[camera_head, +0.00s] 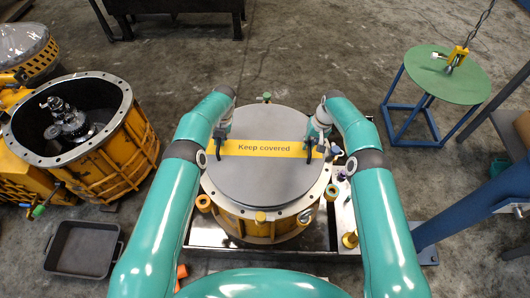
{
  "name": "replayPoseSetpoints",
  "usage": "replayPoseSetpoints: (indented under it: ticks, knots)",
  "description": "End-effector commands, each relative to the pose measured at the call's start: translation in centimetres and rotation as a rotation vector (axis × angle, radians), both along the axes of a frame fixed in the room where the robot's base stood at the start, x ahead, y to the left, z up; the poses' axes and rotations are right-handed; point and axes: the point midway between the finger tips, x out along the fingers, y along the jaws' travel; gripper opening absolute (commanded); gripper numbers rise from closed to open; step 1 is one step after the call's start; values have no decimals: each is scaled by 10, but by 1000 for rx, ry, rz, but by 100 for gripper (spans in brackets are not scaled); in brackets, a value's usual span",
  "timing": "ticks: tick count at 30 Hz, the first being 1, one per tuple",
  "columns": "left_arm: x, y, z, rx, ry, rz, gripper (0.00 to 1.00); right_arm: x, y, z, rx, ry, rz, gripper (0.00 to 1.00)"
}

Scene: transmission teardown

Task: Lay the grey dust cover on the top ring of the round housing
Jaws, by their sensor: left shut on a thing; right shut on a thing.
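The grey dust cover (262,179) is a round disc with a yellow "Keep covered" strip across it. It lies over or just above the top ring (255,212) of the round yellow housing (262,229). The ring shows as a pale rim along the front and sides; I cannot tell whether the cover touches it. My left gripper (220,144) is shut on the cover at its left side, near the strip's left end. My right gripper (309,147) is shut on the cover at its right side. The fingertips are small and partly hidden.
An open yellow casing (122,160) with a metal shaft assembly stands at left. A dark empty tray (84,249) lies on the floor at lower left. A green round table (447,76) on blue legs stands at upper right, with a hook hanging over it. Blue beams stand at right.

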Motion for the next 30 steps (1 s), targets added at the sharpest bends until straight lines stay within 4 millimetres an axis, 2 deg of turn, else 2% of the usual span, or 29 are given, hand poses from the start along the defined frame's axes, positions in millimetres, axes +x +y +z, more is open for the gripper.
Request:
replayPoseSetpoints:
  ticks: [17, 18, 21, 30]
  knots:
    - [1, -1, -18, -1, -2, 0, 0, 1, 1, -18, 2, -2, 1, 0]
    - [0, -1, -19, -1, 1, -1, 19, 0, 1, -19, 1, 1, 1, 19]
    - [0, -1, -19, -1, 1, -1, 36, 0, 1, -19, 1, 1, 1, 36]
    - [0, 0, -19, 0, 0, 0, 38, 0, 0, -19, 0, 1, 0, 38]
